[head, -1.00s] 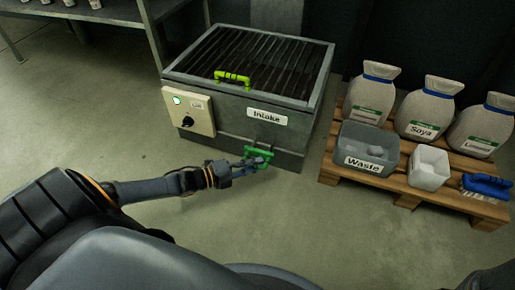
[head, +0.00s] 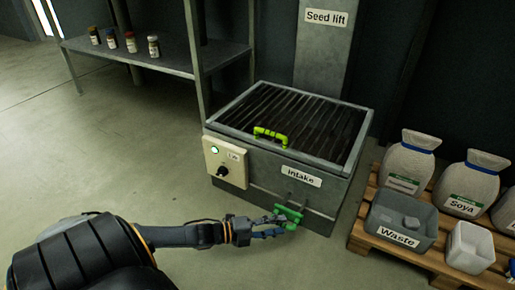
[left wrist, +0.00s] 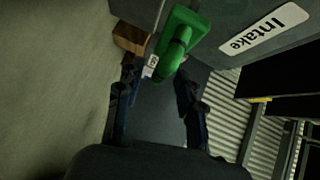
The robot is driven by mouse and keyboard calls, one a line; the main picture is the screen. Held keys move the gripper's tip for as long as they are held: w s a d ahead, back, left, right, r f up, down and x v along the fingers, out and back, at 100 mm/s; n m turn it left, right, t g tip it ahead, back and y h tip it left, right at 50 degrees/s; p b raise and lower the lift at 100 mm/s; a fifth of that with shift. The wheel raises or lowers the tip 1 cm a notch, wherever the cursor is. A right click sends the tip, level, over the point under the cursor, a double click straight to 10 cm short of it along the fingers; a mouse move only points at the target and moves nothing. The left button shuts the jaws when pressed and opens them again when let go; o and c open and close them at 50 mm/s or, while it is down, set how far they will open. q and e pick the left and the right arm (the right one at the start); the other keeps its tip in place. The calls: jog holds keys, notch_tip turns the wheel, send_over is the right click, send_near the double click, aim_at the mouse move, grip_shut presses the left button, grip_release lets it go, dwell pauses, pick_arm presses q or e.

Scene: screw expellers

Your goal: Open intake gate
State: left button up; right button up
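The grey intake box (head: 260,172) stands on the floor with a slatted top and an "Intake" label (head: 301,176). A green handle (head: 290,214) sits low on its front face, below the label. My left gripper (head: 273,227) is at this handle. In the left wrist view the two fingers (left wrist: 157,78) are spread apart, with the end of the green handle (left wrist: 182,38) at the gap between their tips. I cannot tell whether either finger touches it. A yellow-green handle (head: 270,134) lies on the slatted top. My right gripper is out of view.
A control box (head: 225,161) with a lit green button and black knob is on the intake's left side. A pallet (head: 385,241) at right holds sacks, a grey "Waste" bin (head: 402,222) and a white container (head: 470,247). A shelf (head: 170,57) stands behind left. The floor at left is clear.

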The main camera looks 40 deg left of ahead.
pick_arm(q)
jog(key=v, duration=1)
jog(key=shift+d, duration=0.1)
